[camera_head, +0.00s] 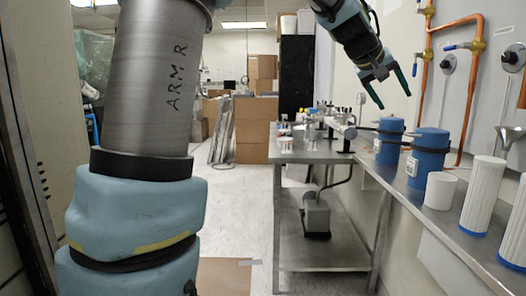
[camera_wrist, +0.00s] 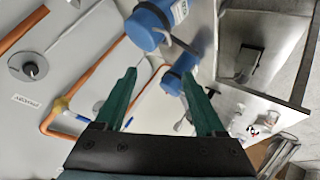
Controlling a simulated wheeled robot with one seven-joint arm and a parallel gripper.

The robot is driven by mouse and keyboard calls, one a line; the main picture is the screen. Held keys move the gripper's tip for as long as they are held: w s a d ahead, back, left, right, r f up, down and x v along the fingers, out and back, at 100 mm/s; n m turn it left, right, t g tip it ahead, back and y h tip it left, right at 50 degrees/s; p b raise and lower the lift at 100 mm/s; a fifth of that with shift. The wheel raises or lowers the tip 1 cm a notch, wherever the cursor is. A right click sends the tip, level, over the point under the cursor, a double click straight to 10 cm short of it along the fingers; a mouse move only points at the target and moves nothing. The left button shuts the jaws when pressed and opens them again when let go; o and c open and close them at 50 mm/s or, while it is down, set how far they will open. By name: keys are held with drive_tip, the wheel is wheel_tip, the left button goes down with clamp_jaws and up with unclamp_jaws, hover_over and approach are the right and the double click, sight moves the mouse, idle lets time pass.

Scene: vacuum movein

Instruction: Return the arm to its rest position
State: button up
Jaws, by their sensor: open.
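My gripper (camera_head: 386,88) is open and empty, held in the air at the upper right of the head view, above the metal bench. Its two green fingers are spread apart and point down. In the wrist view my gripper (camera_wrist: 162,98) shows both green fingers wide apart with nothing between them. Two blue cylinders stand below it on the bench: a nearer one (camera_head: 428,158) and a farther one (camera_head: 389,140). My arm fills the left of the head view and comes back in at the top right.
White ribbed cylinders (camera_head: 484,194) and a white cup (camera_head: 440,189) stand on the bench (camera_head: 400,180) at right. Copper pipes (camera_head: 424,75) run along the wall close to my gripper. A side table (camera_head: 312,150) holds small items.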

drive_tip(key=a+f+n+y, duration=0.2)
drive_tip(key=a+f+y, duration=0.4)
drive_tip(key=a+f, duration=1.65)
drive_tip(key=s+a+f+g+y, duration=0.1)
drive_tip(key=s+a+f+g, duration=0.1)
drive_tip(key=s+a+f, duration=0.45)
drive_tip(key=s+a+f+g+y, duration=0.2)
drive_tip(key=s+a+f, duration=0.1)
drive_tip(key=s+a, duration=0.65)
wheel_tip(320, 180, up, 14)
drive_tip(key=w+a+p, duration=0.1)
drive_tip(key=w+p, duration=0.1)
drive_tip(key=p, duration=1.1)
drive_tip(key=shift+w+a+n+t+p, duration=0.15)
drive_tip(key=shift+n+t+p, duration=0.15)
drive_tip(key=shift+p, duration=0.1)
drive_tip(key=shift+f, duration=0.1)
